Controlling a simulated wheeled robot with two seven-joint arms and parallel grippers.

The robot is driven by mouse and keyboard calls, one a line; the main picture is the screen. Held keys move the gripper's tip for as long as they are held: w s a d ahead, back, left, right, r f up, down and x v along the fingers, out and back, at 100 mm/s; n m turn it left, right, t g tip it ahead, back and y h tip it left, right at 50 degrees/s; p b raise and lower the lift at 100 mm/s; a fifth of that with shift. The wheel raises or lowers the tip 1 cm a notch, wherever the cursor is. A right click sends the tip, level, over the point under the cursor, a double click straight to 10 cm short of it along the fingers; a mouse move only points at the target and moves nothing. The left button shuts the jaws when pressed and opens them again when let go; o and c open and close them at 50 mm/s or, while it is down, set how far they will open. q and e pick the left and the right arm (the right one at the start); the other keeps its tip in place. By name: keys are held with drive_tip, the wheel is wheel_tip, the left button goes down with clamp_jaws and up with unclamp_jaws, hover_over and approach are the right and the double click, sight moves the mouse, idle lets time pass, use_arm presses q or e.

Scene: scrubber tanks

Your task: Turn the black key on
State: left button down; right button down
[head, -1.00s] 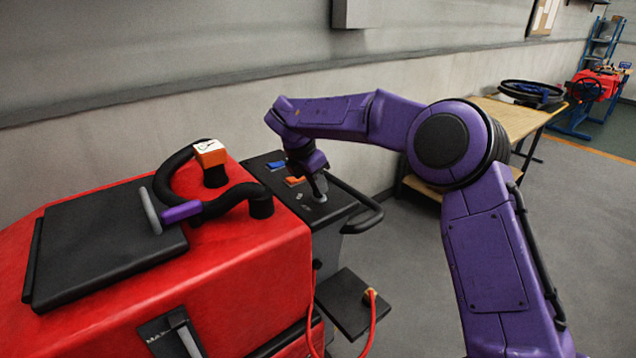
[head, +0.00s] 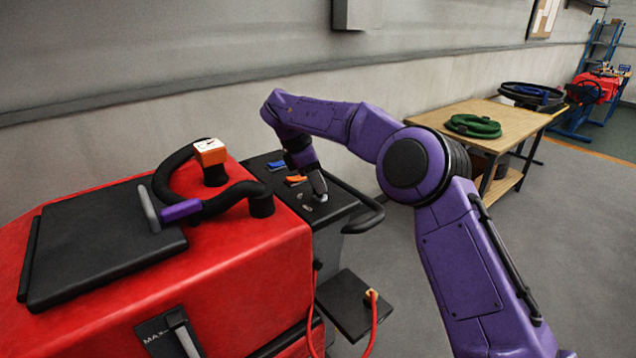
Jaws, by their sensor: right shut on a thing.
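My right gripper (head: 321,192) reaches down from above onto the black control panel (head: 338,205) at the rear of the red scrubber machine. Its fingertips are shut at the panel's top, right of the orange switch. The black key is hidden or too small to make out between the fingers, so I cannot see which way it points. Small light marks (head: 306,197) show on the panel just left of the fingertips. My left gripper is not in view.
The red scrubber body (head: 240,245) with its black lid (head: 100,240) and hose fills the left. Blue (head: 277,166) and orange (head: 296,180) switches sit beside the gripper. A black handle bar (head: 372,218) borders the panel. A wooden table (head: 425,120) holds a green coiled hose (head: 473,126).

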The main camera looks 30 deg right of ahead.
drive_tip(key=m, duration=0.1)
drive_tip(key=m+g, duration=0.1)
drive_tip(key=shift+f+m+y+p, duration=0.2)
drive_tip(key=shift+m+y+p, duration=0.1)
drive_tip(key=shift+m+p, duration=0.1)
drive_tip(key=m+p, duration=0.1)
drive_tip(key=m, duration=0.1)
drive_tip(key=shift+m+g+y, duration=0.3)
drive_tip(key=shift+g+y, duration=0.1)
drive_tip(key=shift+m, duration=0.5)
drive_tip(key=shift+f+p, duration=0.15)
drive_tip(key=shift+p, duration=0.15)
drive_tip(key=c, duration=1.1)
unclamp_jaws()
drive_tip(key=shift+c, duration=0.2)
drive_tip(key=shift+w+d, duration=0.1)
